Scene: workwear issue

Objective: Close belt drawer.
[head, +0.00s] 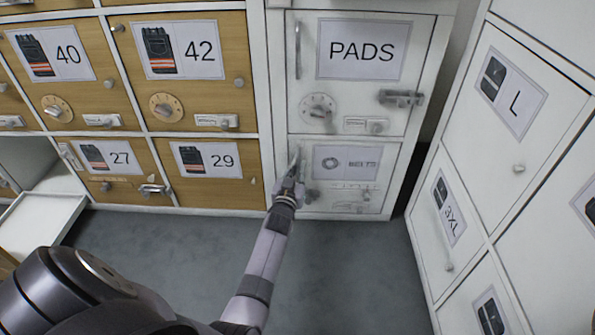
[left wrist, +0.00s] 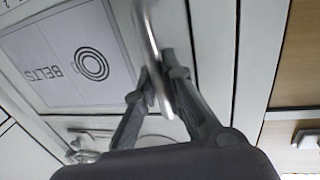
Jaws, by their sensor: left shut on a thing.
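The belts drawer (head: 340,198) is the lower white front under the PADS front, with a label (head: 347,163) reading BELTS and a ring drawing. It looks about flush with its frame, but I cannot tell whether a small gap is left. My left gripper (head: 295,168) is at the left edge of this front. In the left wrist view my left gripper (left wrist: 157,82) is shut on the drawer's metal bar handle (left wrist: 152,45). The BELTS label (left wrist: 75,60) shows left of the fingers there. My right gripper is not in view.
The PADS front (head: 345,95) above has a dial and a latch. Wooden fronts numbered 29 (head: 225,193) and 42 (head: 185,85) stand to the left. White fronts marked L (head: 500,140) and 3XL stand close on the right. A white drawer (head: 40,222) juts out at far left. The grey floor (head: 345,265) is clear.

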